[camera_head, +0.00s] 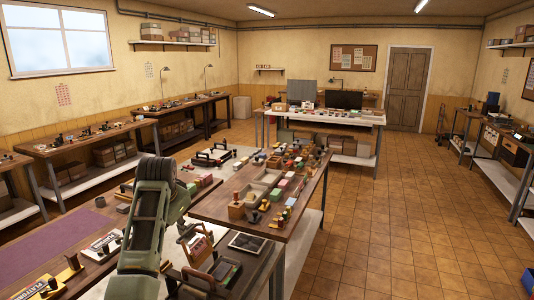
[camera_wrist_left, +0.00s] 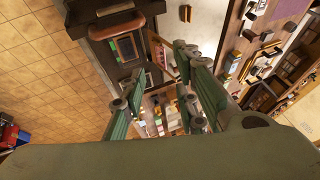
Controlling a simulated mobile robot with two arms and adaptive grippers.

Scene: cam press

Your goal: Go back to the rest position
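My left arm rises from the bottom of the head view and bends at a green elbow. My left gripper (camera_head: 184,234) is small and partly hidden behind the forearm, beside a wooden press-like frame (camera_head: 199,248). In the left wrist view my left gripper (camera_wrist_left: 158,88) shows two green fingers spread well apart, with nothing held between them. The wooden frame is also visible beyond the fingers in that view (camera_wrist_left: 162,52). My right gripper is in neither view.
A crowded wooden table (camera_head: 213,207) with blocks and small boxes stands ahead. A purple mat (camera_head: 50,238) lies at left. Tiled floor (camera_head: 385,235) at right is mostly clear. Workbenches line the walls.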

